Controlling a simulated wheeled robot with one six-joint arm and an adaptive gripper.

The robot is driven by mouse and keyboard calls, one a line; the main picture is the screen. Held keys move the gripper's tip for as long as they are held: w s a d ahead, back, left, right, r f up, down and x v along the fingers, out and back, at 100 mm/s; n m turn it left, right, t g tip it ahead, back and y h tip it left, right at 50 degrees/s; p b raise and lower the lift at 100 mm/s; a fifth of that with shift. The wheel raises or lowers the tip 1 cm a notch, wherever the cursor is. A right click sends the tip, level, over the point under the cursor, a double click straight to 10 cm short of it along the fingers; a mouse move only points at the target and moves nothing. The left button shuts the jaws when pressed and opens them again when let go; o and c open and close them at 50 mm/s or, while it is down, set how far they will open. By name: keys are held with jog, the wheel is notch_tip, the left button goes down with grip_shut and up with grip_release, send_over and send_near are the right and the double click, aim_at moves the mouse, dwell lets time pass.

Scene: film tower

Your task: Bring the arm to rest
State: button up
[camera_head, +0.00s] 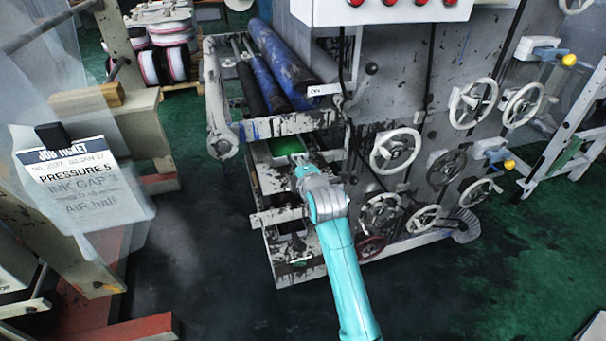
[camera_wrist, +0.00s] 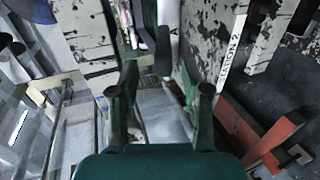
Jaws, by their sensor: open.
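My gripper shows in the wrist view (camera_wrist: 158,92) with its two dark fingers spread apart and nothing visible between them. In the head view my teal arm (camera_head: 340,265) reaches up from the bottom edge to the printing machine (camera_head: 395,85). Its grey wrist is at the machine's left end, beside a tray with green in it (camera_head: 290,147). The fingers are too small and hidden there to make out. I cannot tell whether the gripper touches the tray or machine.
Blue and black rollers (camera_head: 272,65) lie above the tray. Handwheels (camera_head: 396,150) stick out of the machine right of my arm. A job ticket (camera_head: 80,185) hangs at left. Dark floor (camera_head: 205,265) is clear between.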

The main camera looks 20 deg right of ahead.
jog(key=v, duration=0.6)
jog(key=s+f+m, duration=0.4)
jog(key=s+f, duration=0.5)
jog(key=s, duration=0.4)
jog(key=s+f+m, duration=0.4)
jog(key=s+f, duration=0.4)
jog(key=s, duration=0.5)
jog(key=s+r+m, duration=0.3)
jog(key=s+m, duration=0.2)
jog(key=s, duration=0.9)
jog(key=s+r+m, duration=0.3)
jog(key=s+m, duration=0.2)
jog(key=s, duration=1)
jog(key=shift+s+r+t, duration=0.25)
jog(key=shift+r+t, duration=0.05)
jog(key=shift+r, duration=0.05)
